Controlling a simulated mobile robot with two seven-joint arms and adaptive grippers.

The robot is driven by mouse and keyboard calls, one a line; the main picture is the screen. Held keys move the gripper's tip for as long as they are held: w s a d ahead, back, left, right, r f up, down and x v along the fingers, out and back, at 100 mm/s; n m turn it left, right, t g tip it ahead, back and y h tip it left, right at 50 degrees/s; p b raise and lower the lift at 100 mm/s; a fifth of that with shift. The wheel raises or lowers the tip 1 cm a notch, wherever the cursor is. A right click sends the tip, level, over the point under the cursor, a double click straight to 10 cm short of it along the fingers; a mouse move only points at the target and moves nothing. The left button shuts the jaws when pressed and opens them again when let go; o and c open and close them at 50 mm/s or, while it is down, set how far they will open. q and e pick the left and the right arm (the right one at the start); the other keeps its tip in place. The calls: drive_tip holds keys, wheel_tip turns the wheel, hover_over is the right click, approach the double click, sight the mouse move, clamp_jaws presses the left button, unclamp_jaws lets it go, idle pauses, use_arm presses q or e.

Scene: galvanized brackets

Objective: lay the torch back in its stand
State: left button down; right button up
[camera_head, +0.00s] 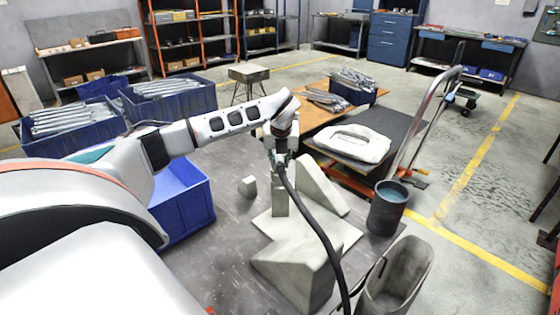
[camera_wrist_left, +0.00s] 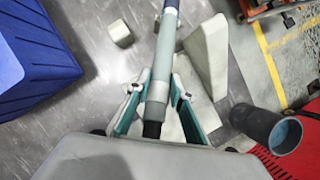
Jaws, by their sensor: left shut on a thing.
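My left gripper (camera_head: 281,158) is above the grey bracket plate in the middle of the head view. In the left wrist view the gripper (camera_wrist_left: 157,92) is shut around the torch (camera_wrist_left: 165,55), a grey-green tube with a dark end. In the head view the torch is mostly hidden by the gripper, and its black cable (camera_head: 318,228) runs down to the lower right. A grey, open-topped holder (camera_head: 398,278), seemingly the stand, is at the lower right, apart from the gripper. My right gripper is not in view.
Grey wedge blocks (camera_head: 300,265) stand on the plate. A dark cup with blue inside (camera_head: 387,212) stands at the right, near the holder. A small grey block (camera_head: 247,187) and a blue bin (camera_head: 183,205) are at the left. A cart handle (camera_head: 425,115) rises behind.

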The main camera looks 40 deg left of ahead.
use_arm(q)
wheel_tip(320, 180, down, 2)
drive_tip(key=shift+b, duration=0.65)
drive_tip(key=shift+w+f+b, duration=0.1)
drive_tip(key=shift+f+b, duration=0.3)
drive_tip(key=shift+f, duration=0.55)
drive_tip(key=shift+f+b, duration=0.3)
drive_tip(key=shift+f, duration=0.55)
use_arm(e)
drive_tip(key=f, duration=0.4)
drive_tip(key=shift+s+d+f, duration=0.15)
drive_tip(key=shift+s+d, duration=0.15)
use_arm(q)
drive_tip(key=shift+f, duration=0.25)
